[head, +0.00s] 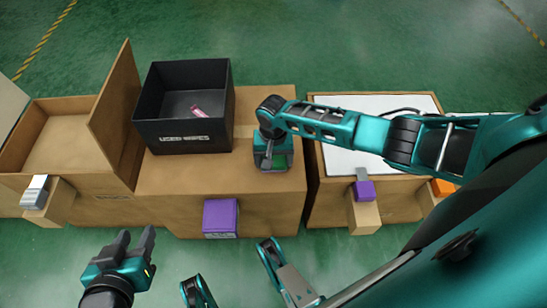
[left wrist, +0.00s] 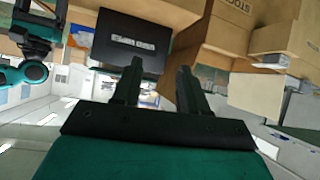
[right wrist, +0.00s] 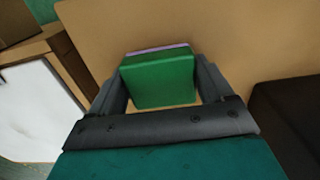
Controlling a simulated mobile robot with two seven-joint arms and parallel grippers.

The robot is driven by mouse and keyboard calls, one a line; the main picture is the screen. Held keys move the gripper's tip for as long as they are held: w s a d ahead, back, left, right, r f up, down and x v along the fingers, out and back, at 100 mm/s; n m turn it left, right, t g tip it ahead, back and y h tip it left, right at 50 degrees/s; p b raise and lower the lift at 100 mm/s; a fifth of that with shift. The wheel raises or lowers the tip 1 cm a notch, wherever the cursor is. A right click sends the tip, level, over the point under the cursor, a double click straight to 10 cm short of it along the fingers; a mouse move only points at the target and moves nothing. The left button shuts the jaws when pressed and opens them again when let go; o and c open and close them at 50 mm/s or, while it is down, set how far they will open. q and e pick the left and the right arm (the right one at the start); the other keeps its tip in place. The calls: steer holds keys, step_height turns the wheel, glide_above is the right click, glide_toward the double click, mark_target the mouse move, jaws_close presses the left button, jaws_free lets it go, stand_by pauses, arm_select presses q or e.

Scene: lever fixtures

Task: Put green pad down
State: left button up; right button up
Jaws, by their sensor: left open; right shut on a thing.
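The green pad (right wrist: 160,80) sits between the two fingers of my right gripper (right wrist: 162,88), which is shut on it. A thin purple layer (right wrist: 155,50) shows along its far edge. In the head view, my right gripper (head: 272,158) points down over the brown cardboard box top, right of the black bin, and the pad (head: 280,162) is mostly hidden by it. I cannot tell whether the pad touches the box top. My left gripper (head: 132,255) is open and empty at the lower left, and its spread fingers show in the left wrist view (left wrist: 158,85).
A black bin (head: 183,134) with lettering holds a small pink item (head: 199,111). A purple block (head: 220,218) is on the box's front. An open carton (head: 110,110) stands left. A white-topped box (head: 350,160) with a purple-ended lever (head: 364,191) stands right.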

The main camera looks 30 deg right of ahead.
mark_target(273, 158)
steer(key=o, duration=0.9)
step_height(273, 158, up, 7)
steer(key=p, duration=0.3)
steer(key=shift+f+p, duration=0.2)
steer(key=shift+p, duration=0.2)
step_height(273, 158, up, 4)
steer(key=p, duration=0.2)
steer(key=s+a+n+t+y, duration=0.4)
steer(key=s+a+n, duration=0.15)
steer(key=a, duration=0.55)
arm_select(q)
steer(key=r, duration=0.1)
steer(key=a+r, duration=0.1)
steer(key=r, duration=0.1)
steer(key=shift+s+a+y, duration=0.2)
steer(key=shift+s+y, duration=0.1)
arm_select(e)
steer(key=s+d+r+n+t+h, duration=0.1)
steer(key=s+d+r+n+t, duration=0.1)
steer(key=s+d+r+t, duration=0.2)
steer(key=s+r+t, duration=0.2)
steer(key=s+r, duration=0.1)
steer(key=shift+t, duration=0.4)
steer(key=shift+n, duration=0.25)
